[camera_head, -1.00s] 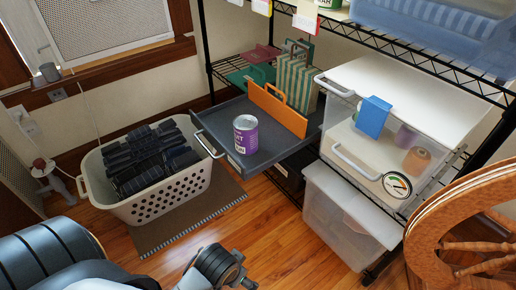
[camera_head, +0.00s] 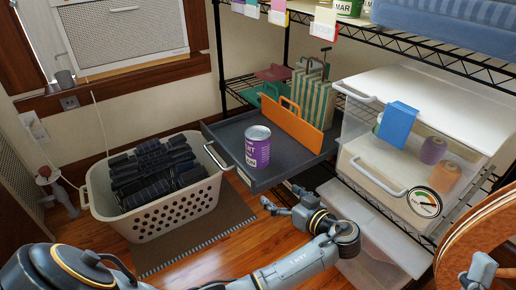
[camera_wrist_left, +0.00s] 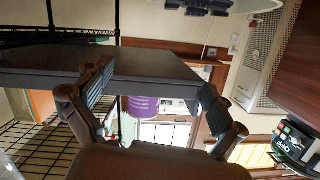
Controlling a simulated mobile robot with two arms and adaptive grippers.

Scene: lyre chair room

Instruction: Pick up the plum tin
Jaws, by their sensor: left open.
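The plum tin (camera_head: 258,150) is a purple can with a pale label and a silver lid. It stands upright in the pulled-out grey drawer (camera_head: 262,178), near the drawer's front left. My left gripper (camera_head: 280,198) is open and empty, in front of and below the drawer's right part, apart from the tin. In the left wrist view, which is upside down, the tin (camera_wrist_left: 143,106) shows between the open fingers of my left gripper (camera_wrist_left: 155,92), beyond the drawer edge, partly hidden. A grey part at the lower right, apparently my right gripper (camera_head: 481,270), is cut by the frame edge.
An orange divider (camera_head: 300,129) stands in the drawer behind the tin. A white basket (camera_head: 185,207) of dark items stands on the floor at left. A wire shelf (camera_head: 440,62) runs above.

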